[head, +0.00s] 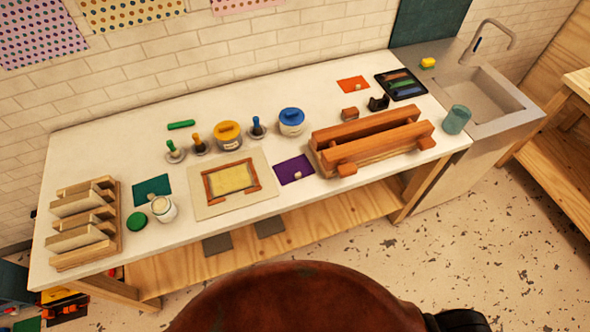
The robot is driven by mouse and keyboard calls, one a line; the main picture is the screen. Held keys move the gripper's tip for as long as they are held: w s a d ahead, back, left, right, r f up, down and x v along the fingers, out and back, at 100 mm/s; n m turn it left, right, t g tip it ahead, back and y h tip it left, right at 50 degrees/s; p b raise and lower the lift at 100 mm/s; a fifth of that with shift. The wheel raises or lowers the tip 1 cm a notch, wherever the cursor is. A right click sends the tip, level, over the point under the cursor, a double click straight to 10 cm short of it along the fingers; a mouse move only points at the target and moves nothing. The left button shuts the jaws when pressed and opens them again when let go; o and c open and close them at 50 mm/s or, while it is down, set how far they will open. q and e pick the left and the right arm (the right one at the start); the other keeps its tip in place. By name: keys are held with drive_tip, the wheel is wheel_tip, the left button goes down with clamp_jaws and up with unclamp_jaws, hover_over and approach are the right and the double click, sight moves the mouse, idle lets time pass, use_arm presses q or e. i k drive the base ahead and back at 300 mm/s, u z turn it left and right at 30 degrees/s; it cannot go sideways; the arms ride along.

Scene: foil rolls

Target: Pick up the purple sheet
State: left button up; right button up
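The purple sheet (289,168) lies flat on the white worktop near its front edge. A small pale knob or lump (298,175) sits on it towards its front. The sheet lies between the framed screen on its left and the wooden press on its right. Neither of my grippers can be made out in the head view. Only a rounded reddish-brown part and a dark part of what seems to be my own body show at the bottom.
The worktop (345,190) holds a wooden press (372,138), a framed yellow screen (231,179), a yellow-lidded tub (228,135), a blue-lidded tub (292,122), a green sheet (148,188) and an orange sheet (349,84). A wooden rack (85,225) stands left, a sink (482,98) right.

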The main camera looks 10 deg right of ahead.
sight(293, 170)
drive_tip(key=u, duration=3.35)
drive_tip(key=k, duration=1.7)
drive_tip(key=z, duration=1.2)
